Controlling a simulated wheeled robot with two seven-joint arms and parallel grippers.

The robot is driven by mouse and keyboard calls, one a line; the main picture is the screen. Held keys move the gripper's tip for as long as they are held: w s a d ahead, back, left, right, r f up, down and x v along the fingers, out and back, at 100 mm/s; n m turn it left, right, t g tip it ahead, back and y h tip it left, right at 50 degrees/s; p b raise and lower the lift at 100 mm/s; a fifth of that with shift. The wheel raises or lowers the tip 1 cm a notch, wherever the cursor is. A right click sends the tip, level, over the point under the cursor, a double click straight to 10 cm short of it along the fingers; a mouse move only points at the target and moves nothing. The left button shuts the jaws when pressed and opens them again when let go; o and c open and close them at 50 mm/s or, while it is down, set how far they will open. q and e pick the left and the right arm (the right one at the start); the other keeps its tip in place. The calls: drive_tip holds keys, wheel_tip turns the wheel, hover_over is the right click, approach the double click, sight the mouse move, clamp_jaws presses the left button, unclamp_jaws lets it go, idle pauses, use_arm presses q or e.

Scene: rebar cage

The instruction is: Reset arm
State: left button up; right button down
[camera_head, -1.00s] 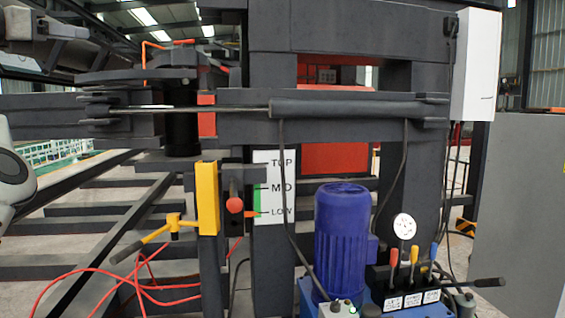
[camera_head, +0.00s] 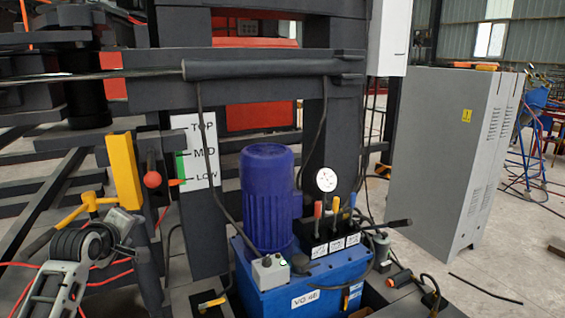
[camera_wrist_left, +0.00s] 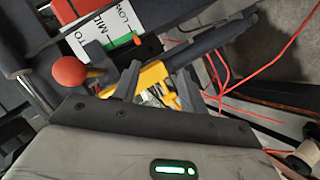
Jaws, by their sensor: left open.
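My left gripper (camera_head: 122,228) is at the lower left of the head view, close to the yellow lever bracket (camera_head: 125,170) and its yellow-and-black handle (camera_head: 72,216). In the left wrist view my left gripper (camera_wrist_left: 158,78) has its dark fingers apart, with part of the yellow bracket (camera_wrist_left: 152,76) showing between them. I cannot tell whether they touch it. The red ball knob (camera_head: 152,180) is just right of the bracket; it also shows in the wrist view (camera_wrist_left: 69,72). My right gripper is not in view.
A blue motor (camera_head: 267,200) on a blue hydraulic unit (camera_head: 265,268) with coloured levers stands at the middle. A tall grey cabinet (camera_head: 440,160) is to the right. Red hoses (camera_wrist_left: 222,88) lie by the gripper. Floor at the far right is mostly open.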

use_arm(q)
drive_tip(key=s+d+f+m+h, duration=0.1)
drive_tip(key=s+d+f+m, duration=0.4)
drive_tip(key=s+d+f, duration=0.4)
drive_tip(key=s+d+f+m+g+h+p, duration=0.1)
drive_tip(key=s+d+f+m+h, duration=0.1)
drive_tip(key=s+d+f+m, duration=0.2)
drive_tip(key=s+d+f+m+g+h+p, duration=0.1)
drive_tip(key=s+d+f+m, duration=0.3)
drive_tip(key=s+d, duration=0.7)
drive_tip(key=s+m+h+p, duration=0.1)
drive_tip(key=s+m, duration=0.1)
drive_tip(key=s, duration=0.6)
